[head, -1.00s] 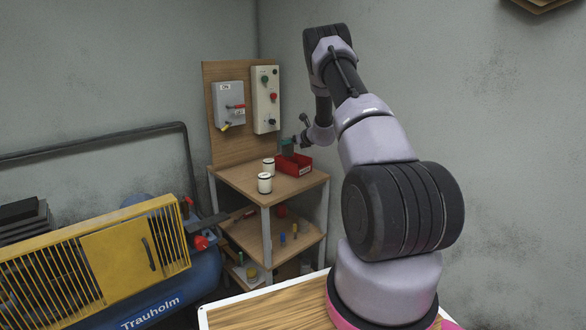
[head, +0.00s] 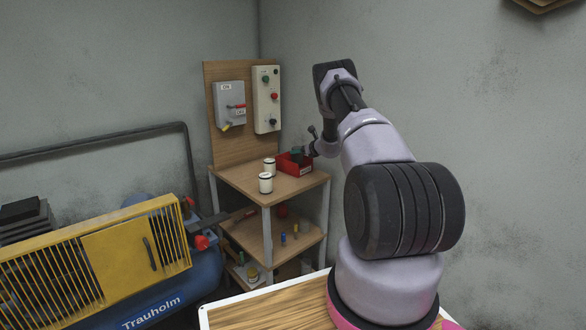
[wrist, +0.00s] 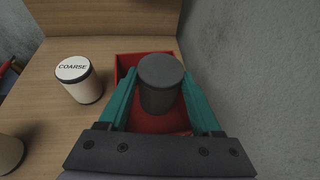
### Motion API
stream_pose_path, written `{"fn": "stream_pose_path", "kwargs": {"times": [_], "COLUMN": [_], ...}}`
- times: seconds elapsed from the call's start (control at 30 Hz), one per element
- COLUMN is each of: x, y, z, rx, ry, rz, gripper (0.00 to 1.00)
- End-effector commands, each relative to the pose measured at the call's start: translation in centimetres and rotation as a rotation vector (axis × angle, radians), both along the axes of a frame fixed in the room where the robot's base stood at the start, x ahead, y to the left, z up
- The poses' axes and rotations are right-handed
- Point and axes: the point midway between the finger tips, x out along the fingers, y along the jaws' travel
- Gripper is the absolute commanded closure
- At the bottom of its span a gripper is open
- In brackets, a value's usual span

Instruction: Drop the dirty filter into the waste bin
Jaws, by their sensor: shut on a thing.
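The dirty filter (wrist: 160,85) is a dark grey cylinder between the two teal fingers of my gripper (wrist: 162,95) in the wrist view. My gripper is shut on it and holds it upright over the red bin (wrist: 127,62). How far it reaches into the bin is hard to tell from above. In the head view, the red bin (head: 305,169) stands at the right back of the shelf unit's top, and my gripper (head: 297,153) is at the bin. The filter is not clear to make out there.
A white filter marked COARSE (wrist: 80,80) stands left of the bin. Another white filter (head: 265,183) stands nearer the shelf top's front edge. A wall is close on the right of the bin. A wooden panel with switch boxes (head: 267,98) rises behind.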

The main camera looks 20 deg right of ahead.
Motion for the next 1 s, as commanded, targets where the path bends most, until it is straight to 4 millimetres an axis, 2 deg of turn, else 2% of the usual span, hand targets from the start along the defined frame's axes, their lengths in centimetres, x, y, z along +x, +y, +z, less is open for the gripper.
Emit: {"fn": "stream_pose_path", "kwargs": {"times": [0.23,0.27,0.33,0.67,0.77,1.0], "x": [0.0,0.0,0.0,-0.5,-1.6,-6.1], "y": [0.0,0.0,0.0,-0.2,-0.5,-1.4], "z": [0.0,0.0,0.0,0.2,0.7,2.6], "rx": [-0.001,-0.001,-0.001,-0.001,0.0,0.001], "ry": [-0.001,-0.001,-0.001,0.0,0.0,0.0], "rz": [0.0,0.0,0.0,-0.001,-0.002,-0.004], "gripper": [0.92,0.27,0.0,0.0,0.0,0.0]}}
